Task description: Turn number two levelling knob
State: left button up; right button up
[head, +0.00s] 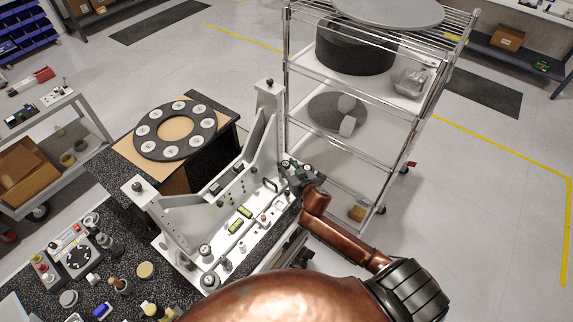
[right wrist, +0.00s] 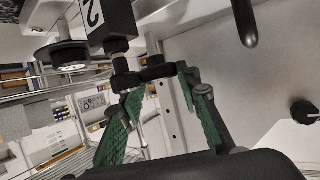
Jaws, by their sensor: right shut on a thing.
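The white mirror fixture (head: 235,238) stands on the dark speckled bench, with round levelling knobs such as the one at its front corner (head: 210,281). My right gripper (head: 290,170) is at the fixture's far right corner and largely covers the knob there. In the right wrist view, the gripper's green-padded fingers (right wrist: 160,92) are shut on a black lobed knob (right wrist: 155,70). This knob sits beside a dark block marked "2" (right wrist: 94,14). The contact is partly hidden by the fingers. My left gripper is not in view.
A wire shelf rack (head: 350,75) stands close behind the right gripper. A dark ring with white pads (head: 147,147) lies on the stand behind the fixture.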

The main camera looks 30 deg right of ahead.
jog(key=n+y, duration=0.1)
jog(key=n+y+p, duration=0.1)
jog(key=y+p, duration=0.1)
jog(key=shift+d+r+n, duration=0.25)
jog(key=shift+d+n, duration=0.15)
jog(key=shift+w+d+n+g+y+p, duration=0.1)
jog(key=shift+d+n+g+y+p, duration=0.15)
jog(key=shift+n+y, duration=0.7)
jog(key=shift+f+n+y, duration=0.1)
jog(key=shift+n+y, duration=0.35)
jog(key=shift+y, duration=0.2)
jog(key=shift+c, duration=0.2)
jog(key=shift+w+d+f+n+g+y+b, duration=0.1)
jog(key=shift+w+d+n+g+y+b, duration=0.05)
jog(key=shift+n+g+y+b, duration=0.55)
jog(key=shift+o, duration=0.2)
jog(key=n+g+y+b, duration=0.1)
jog(key=n+y+b, duration=0.1)
jog(key=n+g+y+b, duration=0.1)
jog(key=n+b, duration=0.1)
jog(key=b, duration=0.1)
jog(key=shift+w+d+f+g+y, duration=0.15)
jog(key=shift+w+g+y, duration=0.1)
jog(key=shift+y, duration=0.15)
jog(key=shift+n+g+y+b, duration=0.7)
jog(key=shift+n+g+b, duration=0.25)
jog(key=shift+b, duration=0.5)
jog(key=shift+s, duration=0.1)
